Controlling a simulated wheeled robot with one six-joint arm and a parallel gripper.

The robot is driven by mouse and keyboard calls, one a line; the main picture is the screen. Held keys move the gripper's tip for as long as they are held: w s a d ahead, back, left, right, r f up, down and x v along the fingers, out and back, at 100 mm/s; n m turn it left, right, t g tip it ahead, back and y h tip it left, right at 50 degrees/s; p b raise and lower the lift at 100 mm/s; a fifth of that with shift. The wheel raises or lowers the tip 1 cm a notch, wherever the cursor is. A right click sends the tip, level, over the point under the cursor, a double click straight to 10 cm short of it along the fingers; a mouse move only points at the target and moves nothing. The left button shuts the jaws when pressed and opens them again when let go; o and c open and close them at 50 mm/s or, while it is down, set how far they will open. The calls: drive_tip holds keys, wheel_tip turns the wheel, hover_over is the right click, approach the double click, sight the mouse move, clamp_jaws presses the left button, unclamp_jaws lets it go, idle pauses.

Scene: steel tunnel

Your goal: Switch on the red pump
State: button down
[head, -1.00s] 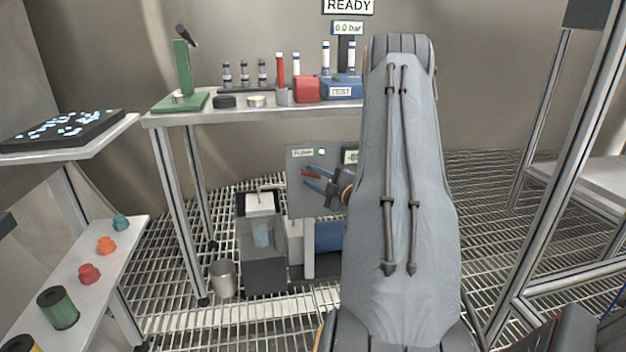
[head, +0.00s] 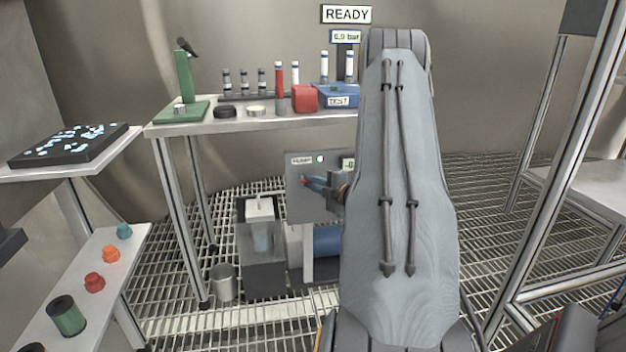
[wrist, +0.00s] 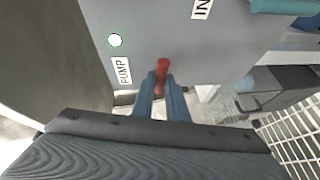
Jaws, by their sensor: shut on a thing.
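The red pump handle (wrist: 162,68) sits on a grey panel (head: 302,207) below the bench. My gripper (head: 307,182) is in front of the panel, its blue fingers shut on the handle. In the wrist view, the fingers (wrist: 160,82) lie on both sides of the handle, with its red end showing between them. In the head view the handle is mostly hidden by my fingers, and my arm covers the panel's right side.
A metal cup (head: 223,281) is on the grating. The bench (head: 232,124) above holds a green stand (head: 184,85) and a red block (head: 304,97). A READY sign (head: 346,14) hangs behind.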

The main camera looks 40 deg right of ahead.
drive_tip(key=shift+r+n, duration=0.1)
drive_tip(key=shift+n, duration=0.3)
drive_tip(key=c, duration=1.7)
unclamp_jaws()
drive_tip(key=shift+c, duration=0.2)
drive_tip(key=s+r+p, duration=0.1)
drive_tip(key=s+p, duration=0.1)
drive_tip(key=s, duration=0.5)
drive_tip(key=shift+s+a+r, duration=0.2)
drive_tip(key=shift+s, duration=0.15)
